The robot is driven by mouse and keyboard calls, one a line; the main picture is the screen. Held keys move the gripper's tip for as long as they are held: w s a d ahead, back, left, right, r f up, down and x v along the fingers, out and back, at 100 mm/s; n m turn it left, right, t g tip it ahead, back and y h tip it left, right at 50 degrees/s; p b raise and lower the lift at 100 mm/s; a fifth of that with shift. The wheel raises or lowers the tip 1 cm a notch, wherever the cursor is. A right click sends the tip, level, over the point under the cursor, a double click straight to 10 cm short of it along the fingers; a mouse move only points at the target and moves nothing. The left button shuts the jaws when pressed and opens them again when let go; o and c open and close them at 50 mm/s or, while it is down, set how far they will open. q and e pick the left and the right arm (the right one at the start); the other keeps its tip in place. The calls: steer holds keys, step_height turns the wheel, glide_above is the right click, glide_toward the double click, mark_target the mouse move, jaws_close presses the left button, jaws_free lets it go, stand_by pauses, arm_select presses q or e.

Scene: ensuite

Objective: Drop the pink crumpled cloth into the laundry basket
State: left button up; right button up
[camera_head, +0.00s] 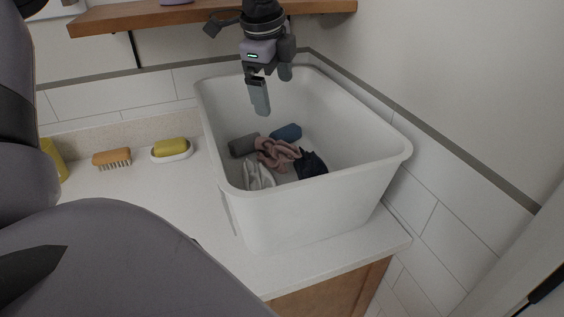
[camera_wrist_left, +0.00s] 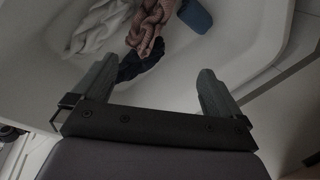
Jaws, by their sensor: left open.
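The pink crumpled cloth (camera_head: 277,153) lies inside the white laundry basket (camera_head: 305,212), among other cloths on its floor. In the left wrist view the pink cloth (camera_wrist_left: 151,22) shows at the top, partly cut off by the frame edge, beyond a dark cloth. My left gripper (camera_head: 259,98) is above the basket's inside, near its back, pointing down. In the left wrist view my left gripper (camera_wrist_left: 155,90) has its fingers wide apart with nothing between them. It is apart from the pink cloth. My right gripper is not in view.
Beside the pink cloth in the basket lie a blue rolled cloth (camera_head: 287,132), a grey one (camera_head: 243,146), a black one (camera_head: 311,164) and a white one (camera_head: 258,175). A brush (camera_head: 112,158) and a soap dish (camera_head: 172,156) stand on the counter (camera_head: 165,200). A wooden shelf (camera_head: 140,15) is above.

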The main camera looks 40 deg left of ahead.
arm_select(q)
steer(key=v, duration=0.5)
steer(key=shift+s+d+r+b, duration=0.1)
steer(key=shift+r+b, duration=0.2)
steer(key=shift+b, duration=0.05)
